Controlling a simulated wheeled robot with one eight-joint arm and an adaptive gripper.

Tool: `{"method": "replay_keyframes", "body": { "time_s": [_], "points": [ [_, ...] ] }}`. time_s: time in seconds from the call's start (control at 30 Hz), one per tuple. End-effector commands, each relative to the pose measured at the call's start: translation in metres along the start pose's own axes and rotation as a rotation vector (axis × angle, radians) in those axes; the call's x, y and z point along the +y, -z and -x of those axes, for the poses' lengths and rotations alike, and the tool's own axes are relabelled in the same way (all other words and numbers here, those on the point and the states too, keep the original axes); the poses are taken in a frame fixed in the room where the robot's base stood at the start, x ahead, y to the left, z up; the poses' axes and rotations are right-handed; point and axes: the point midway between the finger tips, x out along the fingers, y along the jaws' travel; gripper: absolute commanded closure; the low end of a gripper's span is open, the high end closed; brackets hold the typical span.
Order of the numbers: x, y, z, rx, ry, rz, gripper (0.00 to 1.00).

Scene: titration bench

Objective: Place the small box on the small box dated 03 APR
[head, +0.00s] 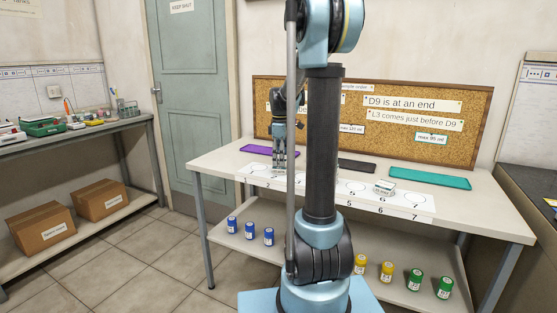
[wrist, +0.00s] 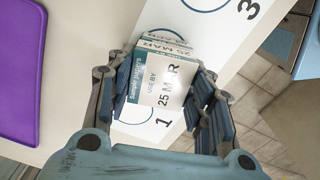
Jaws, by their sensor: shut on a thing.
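My gripper (wrist: 160,88) is shut on a small white and teal box (wrist: 168,88) whose label reads "USE BY 25 MAR". In the head view my gripper (head: 279,162) is over the left end of the numbered strip on the bench. Beyond the held box's far edge, a narrow white and teal piece (wrist: 165,36) shows with partly hidden lettering; I cannot tell whether it is another box under the held one. Another small white and teal box (head: 384,187) stands toward the right of the strip; its date is too small to read.
The white strip (head: 420,202) has numbered circles. A purple mat (head: 256,150), a dark mat (head: 356,166) and a teal mat (head: 430,178) lie behind it. A corkboard (head: 470,105) with notes stands at the back. Blue, yellow and green jars (head: 416,279) stand on the shelf below.

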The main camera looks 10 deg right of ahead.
Motion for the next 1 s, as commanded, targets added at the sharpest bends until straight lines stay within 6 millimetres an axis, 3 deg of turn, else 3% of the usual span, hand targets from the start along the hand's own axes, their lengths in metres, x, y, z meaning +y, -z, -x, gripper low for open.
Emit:
{"method": "replay_keyframes", "body": {
  "time_s": [0.1, 0.13, 0.2, 0.23, 0.67, 1.0],
  "points": [
    [0.000, 0.000, -0.001, 0.000, 0.000, 0.000, 0.76],
    [0.000, 0.000, -0.002, 0.000, 0.000, 0.000, 0.50],
    [0.000, 0.000, -0.001, 0.000, 0.000, 0.000, 0.34],
    [0.000, 0.000, -0.001, 0.000, 0.000, 0.000, 0.32],
    [0.000, 0.000, 0.003, 0.000, 0.000, 0.000, 0.32],
    [0.000, 0.000, 0.054, 0.000, 0.000, 0.000, 0.32]
  ]
}}
